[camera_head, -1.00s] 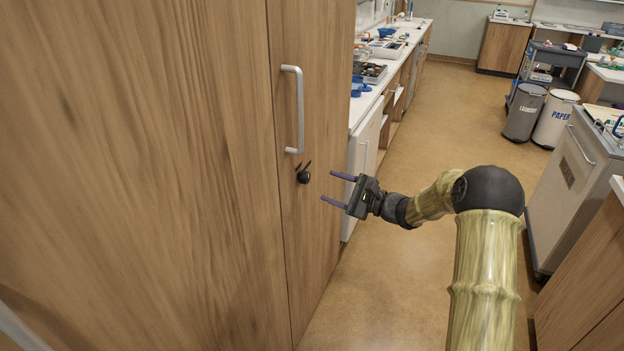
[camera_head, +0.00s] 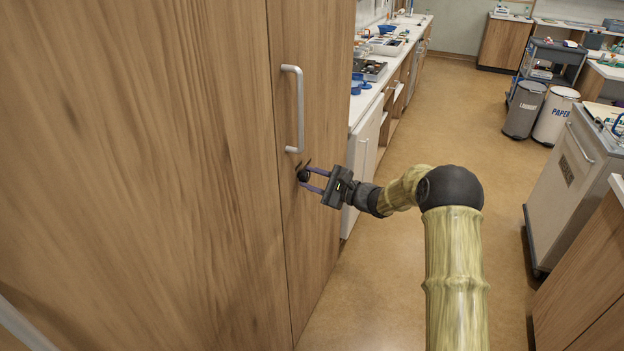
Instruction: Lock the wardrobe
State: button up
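The wooden wardrobe (camera_head: 190,180) fills the left of the head view, and its door looks closed. A grey bar handle (camera_head: 299,110) is fixed upright on the door. Just below the handle is a small black lock knob (camera_head: 303,175), with dark marks on the wood beside it. The fingertips partly cover the knob. I cannot tell whether the fingers touch it.
A white counter (camera_head: 362,108) with trays and blue items runs behind the wardrobe. A cabinet (camera_head: 575,170) stands at the right. Two bins, a grey laundry one (camera_head: 524,108) and a white paper one (camera_head: 553,118), are farther back. The floor (camera_head: 440,120) between is clear.

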jog(key=shift+m, duration=0.3)
jog(key=m, duration=0.1)
jog(key=m+p, duration=0.2)
jog(key=shift+d+r+m, duration=0.1)
jog(key=shift+r+m, duration=0.15)
jog(key=shift+m, duration=0.15)
jog(key=m+p, duration=0.4)
jog(key=shift+w+r+g+h, duration=0.15)
jog(key=shift+g+h, duration=0.15)
jog(key=m+g+p, duration=0.1)
jog(key=m+p, duration=0.3)
jog(key=m, duration=0.1)
jog(key=shift+w, duration=0.1)
jog(key=shift+w+m+p, duration=0.1)
jog(key=shift+m+p, duration=1)
jog(key=shift+m, duration=0.6)
jog(key=o, duration=1)
jog(key=shift+f, duration=0.2)
jog(key=shift+c, duration=0.2)
